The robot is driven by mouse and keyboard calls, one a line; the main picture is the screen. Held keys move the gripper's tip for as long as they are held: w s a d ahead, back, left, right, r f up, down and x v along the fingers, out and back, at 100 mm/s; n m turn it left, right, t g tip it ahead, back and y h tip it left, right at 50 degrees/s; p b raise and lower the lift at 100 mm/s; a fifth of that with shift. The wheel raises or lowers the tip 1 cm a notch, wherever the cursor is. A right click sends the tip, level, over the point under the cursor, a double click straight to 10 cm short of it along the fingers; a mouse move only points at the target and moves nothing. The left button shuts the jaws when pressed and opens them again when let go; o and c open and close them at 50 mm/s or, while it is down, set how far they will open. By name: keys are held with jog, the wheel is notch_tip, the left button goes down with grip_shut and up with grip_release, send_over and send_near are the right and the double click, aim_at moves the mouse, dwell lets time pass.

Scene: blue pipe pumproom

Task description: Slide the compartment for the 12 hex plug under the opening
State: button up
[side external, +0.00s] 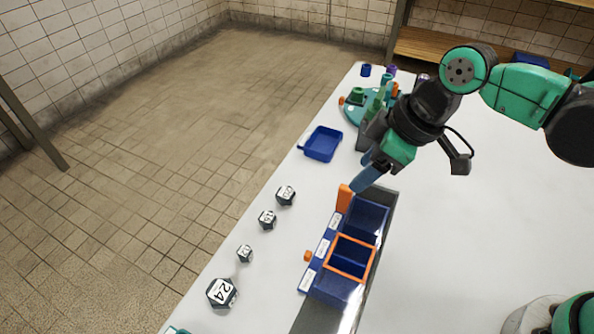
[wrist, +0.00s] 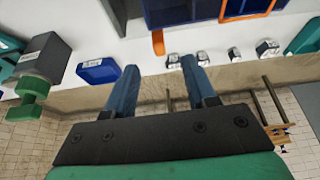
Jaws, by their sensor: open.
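A blue compartment box (side external: 337,287) lies in a dark rail on the white table; it shows at the top of the wrist view (wrist: 200,8). An orange square frame, the opening (side external: 374,263), sits over its middle part. White labels (side external: 322,249) along its left side are too small to read. An upright orange tab (side external: 345,197) stands at its far end. My gripper (side external: 364,180) is open and empty, just beyond and above that tab. In the wrist view the tab (wrist: 158,42) lies ahead of the gap between my fingers (wrist: 158,75). Number-marked plugs include one that looks like 12 (side external: 245,253).
A plug marked 24 (side external: 222,292) and two others (side external: 285,195) line the table's left edge. A small orange knob (side external: 307,256) sits left of the box. A blue tray (side external: 322,144) and a green turntable (side external: 354,112) with several parts stand farther back. The right side is mostly clear.

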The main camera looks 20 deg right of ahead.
jog(key=shift+x, duration=2.6)
grip_shut()
